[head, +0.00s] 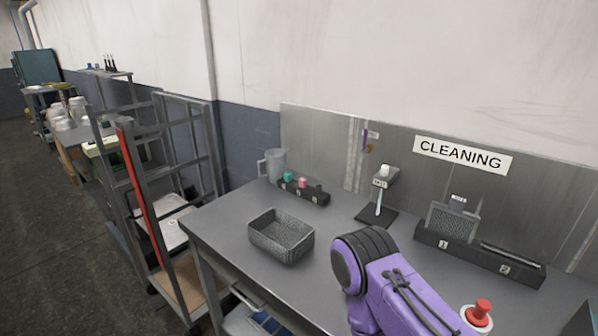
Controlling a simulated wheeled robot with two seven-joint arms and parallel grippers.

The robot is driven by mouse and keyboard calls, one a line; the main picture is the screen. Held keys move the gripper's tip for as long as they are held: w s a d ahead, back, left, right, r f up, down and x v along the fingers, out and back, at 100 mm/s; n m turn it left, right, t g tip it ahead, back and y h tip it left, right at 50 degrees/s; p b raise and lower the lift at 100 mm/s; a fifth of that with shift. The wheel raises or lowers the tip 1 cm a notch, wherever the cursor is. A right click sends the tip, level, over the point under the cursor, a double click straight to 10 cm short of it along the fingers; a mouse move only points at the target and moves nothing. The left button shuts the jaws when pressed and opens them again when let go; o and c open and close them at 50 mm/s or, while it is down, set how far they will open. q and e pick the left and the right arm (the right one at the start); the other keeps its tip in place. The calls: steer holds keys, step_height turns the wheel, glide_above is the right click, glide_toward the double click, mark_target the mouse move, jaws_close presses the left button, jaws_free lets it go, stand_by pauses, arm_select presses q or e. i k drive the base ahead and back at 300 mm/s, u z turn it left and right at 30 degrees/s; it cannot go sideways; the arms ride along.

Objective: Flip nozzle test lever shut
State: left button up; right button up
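A small grey test stand (388,189) with a white label stands on a dark base plate (374,217) near the back of the cleaning bench. A pale, narrow lever (379,204) hangs down its front below the label, and a round white piece sits on top. I cannot tell from this view whether the lever is open or shut. A purple and black arm link, which looks like mine, rises in front of the stand, apart from it in the picture. Neither of my grippers shows in the head view.
A grey mesh basket (281,236) sits on the bench (232,226) at left. Behind it are a clear jug (274,164) and a dark rack (304,192) with coloured pieces. A numbered dark holder (470,256) stands at right, and a red button (479,309) is at front right.

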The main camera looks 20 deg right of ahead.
mark_target(364, 151)
steer(key=u, duration=0.45)
steer(key=k, duration=1.45)
steer(key=u, duration=0.8)
steer(key=i, duration=2.05)
steer(key=z, duration=1.45)
steer(key=i, duration=1)
steer(key=z, duration=1.6)
steer(key=i, duration=0.4)
steer(key=z, duration=0.3)
steer(key=k, duration=0.35)
